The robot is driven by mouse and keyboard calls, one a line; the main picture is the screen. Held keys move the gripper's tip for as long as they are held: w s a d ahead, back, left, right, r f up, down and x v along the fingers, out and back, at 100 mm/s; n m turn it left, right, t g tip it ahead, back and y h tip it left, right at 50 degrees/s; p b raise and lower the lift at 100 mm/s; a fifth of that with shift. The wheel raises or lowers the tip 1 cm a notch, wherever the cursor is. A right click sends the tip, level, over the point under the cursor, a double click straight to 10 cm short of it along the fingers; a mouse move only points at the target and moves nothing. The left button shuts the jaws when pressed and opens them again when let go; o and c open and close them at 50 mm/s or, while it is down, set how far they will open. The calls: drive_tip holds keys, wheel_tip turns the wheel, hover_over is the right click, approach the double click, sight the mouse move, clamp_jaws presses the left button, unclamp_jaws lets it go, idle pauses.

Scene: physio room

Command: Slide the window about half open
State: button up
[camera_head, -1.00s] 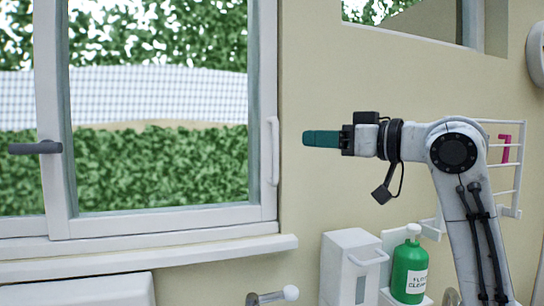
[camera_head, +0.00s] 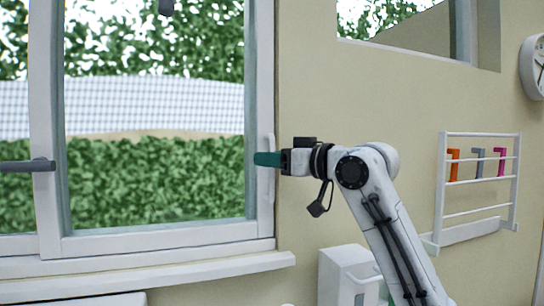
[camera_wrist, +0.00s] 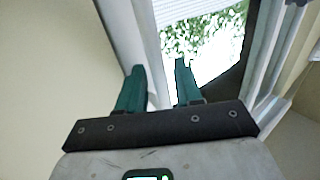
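The window (camera_head: 155,235) has a white-framed sash with greenery and a pale fence seen through its glass. The sash's right edge is at the right side of the window frame. A slim white vertical pull handle (camera_head: 271,190) is on that right edge. My gripper (camera_head: 256,159) points left, its green fingers overlapping the handle in the head view. In the wrist view my gripper (camera_wrist: 160,68) has its two green fingers apart, with white window framing (camera_wrist: 127,40) ahead of and between them. I cannot tell whether the handle is between the fingers or touched.
A dark lever handle (camera_head: 28,165) is on the left stile. The white sill (camera_head: 190,270) juts out below. A white dispenser (camera_head: 350,275) is on the wall below my arm. A white rack (camera_head: 480,185) with coloured items and a clock (camera_head: 535,65) are at right.

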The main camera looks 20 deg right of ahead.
clamp_jaws()
idle(0.4)
